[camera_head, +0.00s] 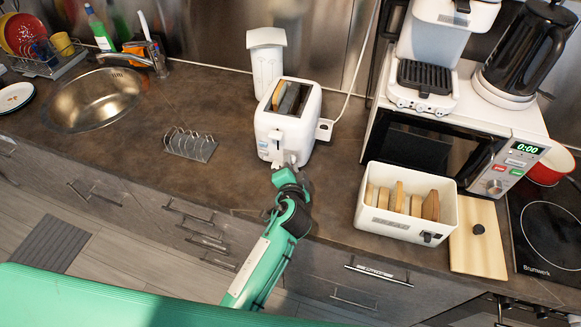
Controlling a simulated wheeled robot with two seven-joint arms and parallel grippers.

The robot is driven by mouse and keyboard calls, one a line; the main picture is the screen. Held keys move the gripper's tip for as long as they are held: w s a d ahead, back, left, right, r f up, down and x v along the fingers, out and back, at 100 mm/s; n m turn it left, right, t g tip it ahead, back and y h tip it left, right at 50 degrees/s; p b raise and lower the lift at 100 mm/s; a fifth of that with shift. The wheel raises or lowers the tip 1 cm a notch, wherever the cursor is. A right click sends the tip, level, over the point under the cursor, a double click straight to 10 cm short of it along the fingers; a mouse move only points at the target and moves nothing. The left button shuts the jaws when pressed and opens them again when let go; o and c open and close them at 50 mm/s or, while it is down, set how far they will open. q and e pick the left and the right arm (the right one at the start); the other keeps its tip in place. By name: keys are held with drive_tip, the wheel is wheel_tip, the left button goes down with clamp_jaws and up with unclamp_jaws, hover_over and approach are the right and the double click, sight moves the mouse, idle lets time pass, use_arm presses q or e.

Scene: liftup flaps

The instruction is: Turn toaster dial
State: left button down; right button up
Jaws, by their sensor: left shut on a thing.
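The white toaster (268,128) stands on the brown counter, with a slice of bread in one of its slots. My left gripper (285,166) is at the lower front of the toaster, shut on the toaster dial. The dial itself is mostly hidden by the fingers and too small to make out. My green left arm comes up from the bottom middle to the toaster. My right gripper is not in view.
A metal toast rack (190,144) stands left of the toaster, and a white canister (266,56) behind it. A white bread bin (395,222) with slices is at the right, before the microwave (430,140). The sink (95,98) is at the left.

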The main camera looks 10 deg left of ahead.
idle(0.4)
use_arm(q)
drive_tip(key=c, duration=1.3)
unclamp_jaws()
drive_tip(key=shift+o, duration=0.2)
drive_tip(key=shift+s+d, duration=0.1)
drive_tip(key=shift+s, duration=0.25)
drive_tip(key=b+v, duration=0.3)
drive_tip(key=v, duration=0.9)
drive_tip(key=shift+f, duration=0.15)
drive_tip(key=shift+s+d+r, duration=0.15)
drive_tip(key=shift+s+r, duration=0.15)
drive_tip(key=shift+s, duration=0.2)
